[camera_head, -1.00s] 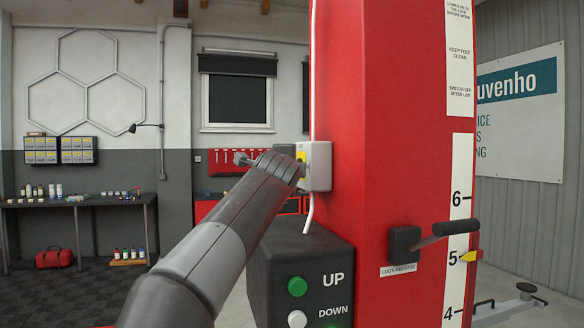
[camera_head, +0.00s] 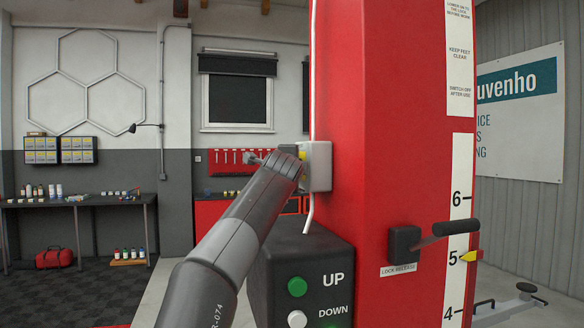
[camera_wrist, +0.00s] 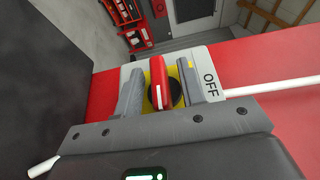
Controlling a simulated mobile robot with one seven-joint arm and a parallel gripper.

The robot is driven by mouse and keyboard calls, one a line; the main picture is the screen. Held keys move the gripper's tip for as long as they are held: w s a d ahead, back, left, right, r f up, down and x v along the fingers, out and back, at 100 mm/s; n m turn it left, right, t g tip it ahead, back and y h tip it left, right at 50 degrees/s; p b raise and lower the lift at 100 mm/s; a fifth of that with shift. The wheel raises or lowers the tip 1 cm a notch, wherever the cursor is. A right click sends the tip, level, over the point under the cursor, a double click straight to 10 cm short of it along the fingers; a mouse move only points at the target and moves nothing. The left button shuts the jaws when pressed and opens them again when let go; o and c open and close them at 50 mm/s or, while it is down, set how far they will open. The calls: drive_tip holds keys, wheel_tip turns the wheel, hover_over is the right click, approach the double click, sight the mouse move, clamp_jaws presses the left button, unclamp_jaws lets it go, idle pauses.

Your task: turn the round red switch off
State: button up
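The round red switch shows in the wrist view as a red handle (camera_wrist: 161,83) on a black round base over a yellow plate. The handle runs nearly upright in that picture. The word OFF is printed to its right on the pale switch box (camera_wrist: 214,62). In the head view, this box (camera_head: 320,166) sits on the left side of the red column, with the handle hidden. My gripper (camera_wrist: 159,70) is open, one finger on each side of the handle. Narrow gaps show between handle and fingers. My gripper also shows beside the box in the head view (camera_head: 298,157).
A dark control box (camera_head: 300,270) with UP and DOWN buttons stands below my arm. A lock release lever (camera_head: 430,236) sticks out of the red column (camera_head: 380,130). A white cable (camera_wrist: 270,89) runs from the switch box.

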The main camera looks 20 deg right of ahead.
clamp_jaws()
idle(0.3)
drive_tip(key=shift+g, duration=0.4)
drive_tip(key=shift+d+n+g+y, duration=0.15)
drive_tip(key=shift+n+g+y, duration=0.35)
drive_tip(key=shift+g, duration=0.8)
drive_tip(key=shift+n+g+y, duration=0.3)
drive_tip(key=shift+n+g, duration=0.2)
drive_tip(key=shift+g, duration=0.5)
